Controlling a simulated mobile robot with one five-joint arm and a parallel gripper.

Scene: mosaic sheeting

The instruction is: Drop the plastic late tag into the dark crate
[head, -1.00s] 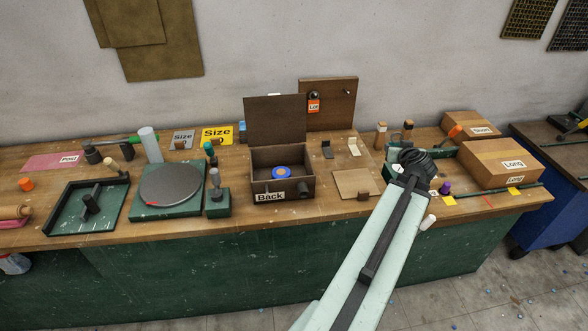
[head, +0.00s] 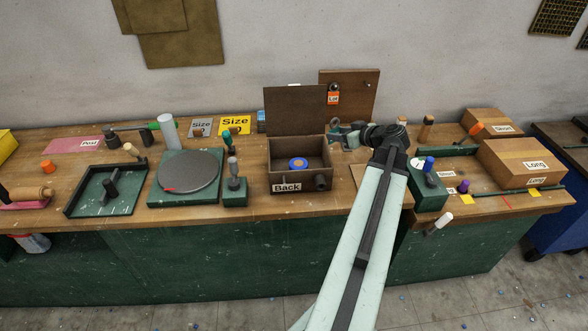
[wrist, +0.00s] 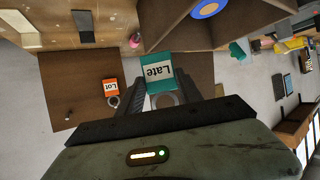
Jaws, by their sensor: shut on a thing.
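The late tag (wrist: 158,72) is a teal plate with a white "Late" label. In the wrist view it sits between the fingertips of my gripper (wrist: 160,86), which is shut on it. In the head view my gripper (head: 346,138) is just right of the dark crate, above the bench and in front of the upright board; a bit of teal shows there. The dark crate (head: 283,177) is a brown open box with a raised lid and a "Back" label. A blue and orange disc (head: 298,164) lies inside it. The crate also shows at the top of the wrist view (wrist: 168,22).
The upright brown board (head: 362,88) behind the crate carries an orange "Lot" tag (head: 333,98). The raised lid (head: 308,107) stands at the crate's back. A round turntable (head: 188,171) is left of it. Cardboard boxes (head: 520,160) stand at the right.

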